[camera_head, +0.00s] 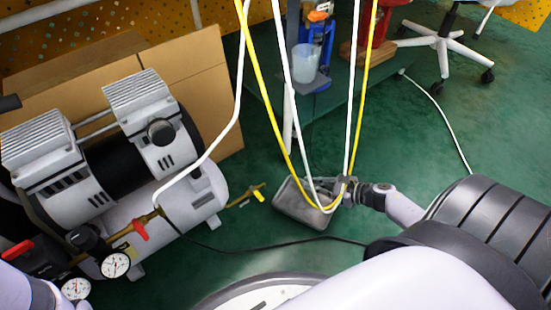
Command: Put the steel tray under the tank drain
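The steel tray (292,210) is a small grey metal pan in the middle of the head view, low over or on the green floor; I cannot tell whether it touches the floor. My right gripper (343,186) is at the tray's right edge, partly hidden by hanging tubes, and I cannot tell whether its fingers are closed on the rim. The tank (200,200) is the white cylinder under the compressor at left. A brass drain valve with a yellow handle (258,193) sticks out at its right end, left of the tray. My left gripper is not in view.
Yellow and white tubes (262,85) hang in front of the tray and gripper. A black cable (290,241) crosses below the tray. A cardboard sheet (205,75) stands behind the compressor.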

